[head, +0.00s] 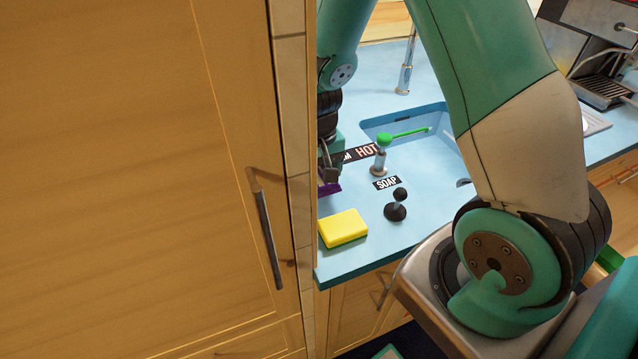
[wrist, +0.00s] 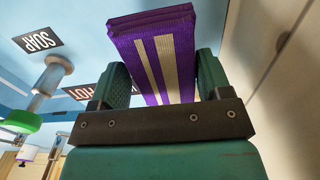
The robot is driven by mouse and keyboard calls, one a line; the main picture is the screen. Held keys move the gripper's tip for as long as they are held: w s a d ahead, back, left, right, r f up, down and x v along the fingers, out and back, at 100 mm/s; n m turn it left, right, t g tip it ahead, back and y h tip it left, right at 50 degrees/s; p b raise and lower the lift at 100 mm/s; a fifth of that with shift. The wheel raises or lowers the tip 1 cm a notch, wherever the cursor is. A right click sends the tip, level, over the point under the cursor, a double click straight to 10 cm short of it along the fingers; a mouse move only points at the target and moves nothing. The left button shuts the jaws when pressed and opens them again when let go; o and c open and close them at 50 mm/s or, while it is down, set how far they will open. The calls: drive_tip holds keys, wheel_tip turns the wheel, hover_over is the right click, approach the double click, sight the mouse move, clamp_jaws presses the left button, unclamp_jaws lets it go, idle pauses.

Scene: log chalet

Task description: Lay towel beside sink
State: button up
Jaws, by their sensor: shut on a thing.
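My gripper (wrist: 160,85) is shut on a folded purple towel (wrist: 155,45) with pale stripes, held between its two green fingers. In the head view my gripper (head: 330,165) is at the left end of the blue counter, partly cut off by the tall cabinet. Only a purple corner of the towel (head: 328,188) shows there. I cannot tell whether the towel touches the counter. The blue sink (head: 446,150) is set in the counter to the right of my gripper, partly hidden behind my arm.
A yellow sponge (head: 343,228) lies near the counter's front edge. The tall wooden cabinet (head: 150,180) closes off the left. A coffee machine (head: 595,50) stands at back right.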

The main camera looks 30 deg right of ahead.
sight(318, 171)
drive_tip(key=shift+f, duration=2.4)
drive_tip(key=shift+f, duration=0.15)
drive_tip(key=o, duration=0.8)
drive_tip(key=shift+o, duration=0.2)
wheel_tip(318, 171, up, 12)
drive_tip(key=shift+r+b, duration=0.2)
drive_tip(key=shift+b, duration=0.5)
